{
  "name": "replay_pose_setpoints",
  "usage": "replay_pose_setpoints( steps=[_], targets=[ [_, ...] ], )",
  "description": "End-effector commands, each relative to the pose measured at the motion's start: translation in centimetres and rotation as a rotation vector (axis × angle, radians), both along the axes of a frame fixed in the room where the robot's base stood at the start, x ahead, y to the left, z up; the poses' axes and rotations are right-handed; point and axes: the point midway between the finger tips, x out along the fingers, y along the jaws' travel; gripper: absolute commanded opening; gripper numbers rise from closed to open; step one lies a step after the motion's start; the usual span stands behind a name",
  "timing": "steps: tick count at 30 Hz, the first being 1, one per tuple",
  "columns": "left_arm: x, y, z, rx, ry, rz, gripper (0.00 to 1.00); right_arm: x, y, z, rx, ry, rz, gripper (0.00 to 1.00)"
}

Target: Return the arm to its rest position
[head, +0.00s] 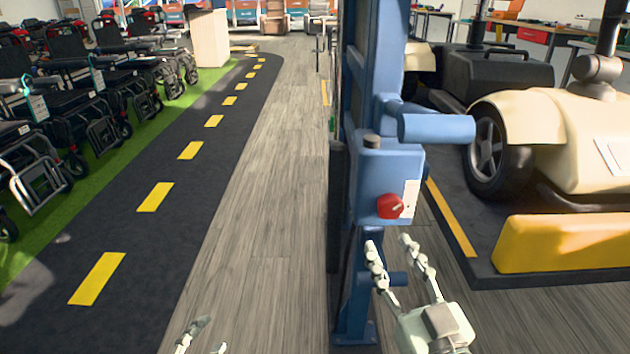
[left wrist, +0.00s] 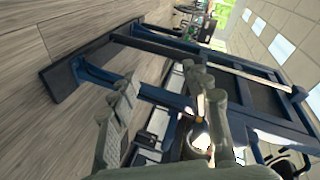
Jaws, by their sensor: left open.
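My left gripper (head: 206,336) shows only its fingertips at the bottom edge of the head view, over the grey floor; the rest of that hand is out of the picture. In the left wrist view its two fingers (left wrist: 168,100) stand apart with nothing held between them. Part of a blue frame (left wrist: 240,92) lies beyond the fingers there. My right gripper (head: 389,247) is at lower centre right in the head view. Its fingers are apart and empty, just below the red knob (head: 390,206) in the picture. I cannot tell whether it touches the post.
A blue post (head: 374,85) with a control box stands upright at centre. To its right, a cream scooter (head: 555,130) stands on a dark platform behind a yellow block (head: 560,243). Wheelchairs line the left on green flooring. The grey wood floor (head: 265,200) left of the post is clear.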

Motion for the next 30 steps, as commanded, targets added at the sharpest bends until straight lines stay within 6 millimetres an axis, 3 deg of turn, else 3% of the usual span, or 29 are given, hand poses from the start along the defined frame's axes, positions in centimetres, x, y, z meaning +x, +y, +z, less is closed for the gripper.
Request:
replay_pose_setpoints(
  steps=[1, 5, 6, 9, 12, 15, 19, 30],
  targets=[
    [-0.1, 1.6, 0.5, -0.062, 0.093, 0.098, 0.48, 0.5, -1.0, -2.3, -0.046, 0.142, -0.021, 0.40],
    [-2.1, 5.2, -1.8, -0.233, 0.356, 0.372, 0.48, -0.9, -4.5, -11.5, -0.161, 0.537, -0.085, 0.40],
    [-3.2, 6.0, -2.5, -0.285, 0.435, 0.455, 0.48, -2.1, -5.9, -14.0, -0.193, 0.657, -0.107, 0.40],
    [-6.4, 7.1, -3.9, -0.398, 0.619, 0.645, 0.48, -6.1, -9.2, -19.2, -0.260, 0.934, -0.157, 0.40],
    [-9.6, 7.3, -4.8, -0.482, 0.768, 0.800, 0.48, -10.4, -11.9, -22.5, -0.308, 1.159, -0.201, 0.40],
    [-12.0, 7.1, -5.2, -0.534, 0.873, 0.907, 0.48, -13.9, -13.8, -24.3, -0.338, 1.318, -0.231, 0.40],
    [-13.7, 6.8, -5.5, -0.565, 0.944, 0.979, 0.48, -16.4, -15.0, -25.3, -0.356, 1.423, -0.251, 0.40],
    [-14.1, 6.8, -5.7, -0.568, 0.957, 0.992, 0.48, -16.9, -15.2, -25.6, -0.360, 1.443, -0.255, 0.40]
  ],
)
